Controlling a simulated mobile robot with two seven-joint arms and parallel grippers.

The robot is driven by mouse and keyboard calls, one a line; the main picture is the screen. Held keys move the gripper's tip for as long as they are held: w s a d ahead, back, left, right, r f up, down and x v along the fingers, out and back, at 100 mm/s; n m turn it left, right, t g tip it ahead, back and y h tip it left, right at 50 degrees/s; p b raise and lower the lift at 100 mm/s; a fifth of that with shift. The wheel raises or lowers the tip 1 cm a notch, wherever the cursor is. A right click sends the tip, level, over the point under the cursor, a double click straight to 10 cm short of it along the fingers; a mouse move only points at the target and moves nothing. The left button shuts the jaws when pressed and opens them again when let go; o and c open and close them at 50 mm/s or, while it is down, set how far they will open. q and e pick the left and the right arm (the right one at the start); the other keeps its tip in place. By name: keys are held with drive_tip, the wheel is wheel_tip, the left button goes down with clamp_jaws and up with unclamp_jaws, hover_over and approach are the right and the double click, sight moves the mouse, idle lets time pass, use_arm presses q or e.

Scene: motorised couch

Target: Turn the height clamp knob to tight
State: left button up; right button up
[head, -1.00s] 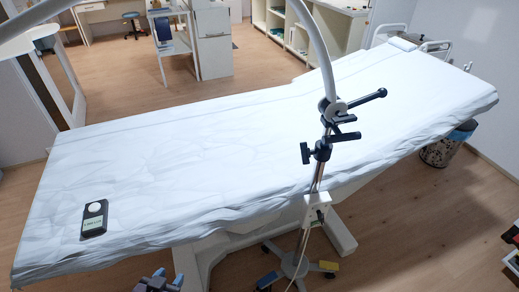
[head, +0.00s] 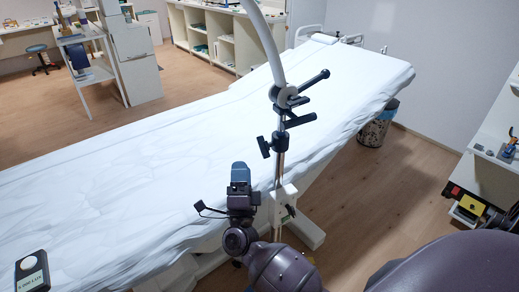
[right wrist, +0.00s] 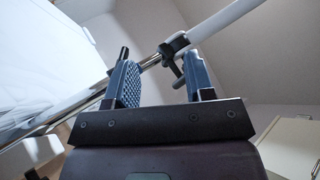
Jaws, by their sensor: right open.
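A metal pole stand (head: 280,165) rises beside the couch. Its lower black clamp carries a dark T-shaped knob (head: 264,147) on the left side, which appears to be the height clamp knob. Above it is a joint with a long black lever (head: 313,82). My right gripper (head: 239,170) points up, left of the pole and a little below the knob in the picture. It is open and apart from the knob. In the right wrist view, the gripper's two fingers (right wrist: 158,72) stand wide apart with nothing held; a black clamp (right wrist: 175,46) on the pole shows beyond them. My left gripper is not in view.
The white-covered couch (head: 130,180) lies behind the stand. A black device (head: 32,270) rests on its near left part. A white box (head: 284,205) sits low on the pole. A bin (head: 375,130) stands at the couch's far end. Open floor (head: 390,190) lies to the right.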

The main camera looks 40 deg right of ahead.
sight(260, 148)
drive_tip(key=w+d+f+m+g+h+b, duration=0.1)
drive_tip(key=w+f+m+g+h+b, duration=0.15)
drive_tip(key=m+g, duration=0.65)
drive_tip(key=w+f+m+g+h+b, duration=0.15)
drive_tip(key=m+g+h, duration=0.25)
drive_tip(key=m+g, duration=0.5)
drive_tip(key=shift+m+t, duration=0.4)
drive_tip(key=shift+t, duration=0.1)
drive_tip(key=x, duration=0.3)
drive_tip(key=p+x, duration=0.1)
drive_tip(key=x, duration=0.3)
drive_tip(key=r+p+x, duration=0.1)
drive_tip(key=x, duration=0.3)
drive_tip(key=shift+w, duration=0.25)
clamp_jaws()
